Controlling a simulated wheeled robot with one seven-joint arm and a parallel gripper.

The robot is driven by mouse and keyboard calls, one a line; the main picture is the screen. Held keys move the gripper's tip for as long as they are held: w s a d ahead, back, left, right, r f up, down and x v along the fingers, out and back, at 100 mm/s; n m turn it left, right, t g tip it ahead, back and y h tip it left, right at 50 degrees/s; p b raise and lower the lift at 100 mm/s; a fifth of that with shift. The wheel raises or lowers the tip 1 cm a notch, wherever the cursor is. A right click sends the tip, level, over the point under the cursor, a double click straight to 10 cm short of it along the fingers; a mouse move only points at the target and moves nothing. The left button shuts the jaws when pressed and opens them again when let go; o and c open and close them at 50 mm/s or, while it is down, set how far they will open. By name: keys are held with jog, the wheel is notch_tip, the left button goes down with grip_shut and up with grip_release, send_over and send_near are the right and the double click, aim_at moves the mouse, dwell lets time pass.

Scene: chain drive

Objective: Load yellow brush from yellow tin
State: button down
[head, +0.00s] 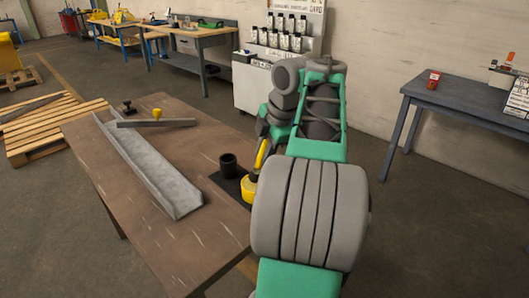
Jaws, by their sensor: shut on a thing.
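My gripper (264,138) is shut on the yellow brush (261,154), with my arm reaching in from the right. The brush is slightly tilted, its handle up at the gripper and its lower end at the top of the yellow tin (249,190). Whether the bristles are inside the tin or just above it, I cannot tell. The tin stands on a black mat (219,180) at the right edge of the brown table (205,250). My arm partly hides the tin's right side.
A black cup (228,166) stands close to the tin on the mat. The table's front is clear. A trolley with bottles (280,40) stands beyond.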

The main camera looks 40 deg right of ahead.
aim_at(265, 138)
jog(key=shift+f+b, duration=0.6)
jog(key=shift+f, duration=0.05)
dwell(1.3)
jog(key=shift+r, duration=0.1)
notch_tip(265, 138, up, 7)
jog(key=p, duration=0.6)
jog(key=shift+r+p, duration=0.1)
jog(key=shift+p, duration=0.3)
